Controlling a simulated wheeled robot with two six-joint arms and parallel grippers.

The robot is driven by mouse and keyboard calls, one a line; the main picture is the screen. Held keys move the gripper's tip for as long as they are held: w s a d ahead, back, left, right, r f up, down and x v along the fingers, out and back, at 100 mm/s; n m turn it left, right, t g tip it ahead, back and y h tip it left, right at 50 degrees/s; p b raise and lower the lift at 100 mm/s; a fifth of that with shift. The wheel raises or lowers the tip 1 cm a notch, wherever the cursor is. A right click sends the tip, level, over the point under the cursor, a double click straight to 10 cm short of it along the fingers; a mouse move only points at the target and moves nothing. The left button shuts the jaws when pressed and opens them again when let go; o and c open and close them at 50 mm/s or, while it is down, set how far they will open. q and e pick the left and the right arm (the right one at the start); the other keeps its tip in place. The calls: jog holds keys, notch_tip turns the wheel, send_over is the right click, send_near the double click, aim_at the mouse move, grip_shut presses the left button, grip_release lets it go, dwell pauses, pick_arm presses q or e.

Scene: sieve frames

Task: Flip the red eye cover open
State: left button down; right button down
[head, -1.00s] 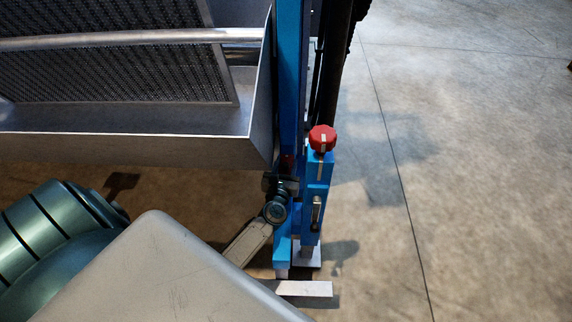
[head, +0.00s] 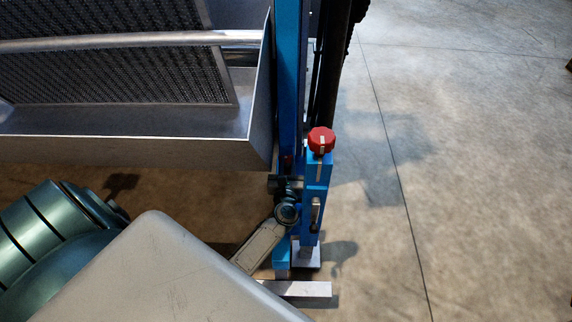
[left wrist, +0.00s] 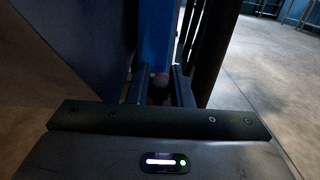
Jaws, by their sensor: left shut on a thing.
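The red eye cover (head: 287,162) shows as a small dark red patch low on the blue upright, mostly hidden by my left gripper (head: 284,180). In the left wrist view, a dim reddish part of the cover (left wrist: 162,76) shows between the two dark fingers of the left gripper (left wrist: 158,84). The left gripper is shut on the cover, at the blue upright. How far the cover is turned is too dark and small to tell. My right gripper is not in view.
A blue box with a red knob (head: 321,140) stands just right of my left gripper. A metal tray with a mesh screen (head: 130,60) is at the upper left. The blue upright (head: 289,80) and black tubes rise behind. Open concrete floor (head: 470,180) lies to the right.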

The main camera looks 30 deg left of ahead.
pick_arm(q)
jog(key=c, duration=1.3)
grip_release()
jog(key=shift+c, duration=0.2)
